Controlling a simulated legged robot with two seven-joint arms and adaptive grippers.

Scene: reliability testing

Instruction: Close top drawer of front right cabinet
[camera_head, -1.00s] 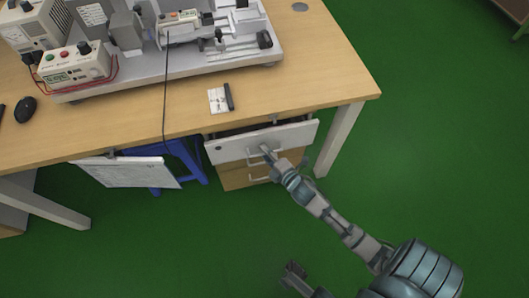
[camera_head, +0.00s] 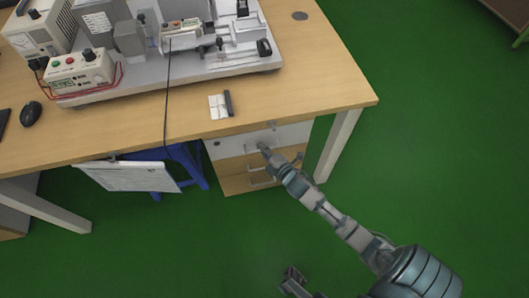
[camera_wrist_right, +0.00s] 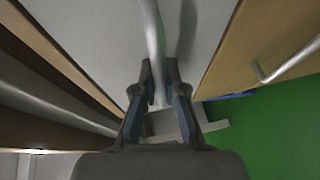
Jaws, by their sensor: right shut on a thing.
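The top drawer's white front (camera_head: 290,135) is on the cabinet under the right side of the desk. It looks about in line with the wooden drawer fronts below it; I cannot tell whether a small gap is left. My right gripper (camera_head: 264,148) is at its handle. In the right wrist view the gripper (camera_wrist_right: 158,85) is shut around the metal handle (camera_wrist_right: 152,30), with the white front (camera_wrist_right: 100,35) behind it. My left gripper (camera_head: 292,278) is low in the head view, away from the cabinet; its fingers are too small to read.
The desk (camera_head: 310,75) overhangs the cabinet, and its leg (camera_head: 337,145) stands just to the right. Lower wooden drawers (camera_head: 235,185) have handles. A blue stool (camera_head: 190,165) and a hanging white sheet (camera_head: 130,176) are to the left.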

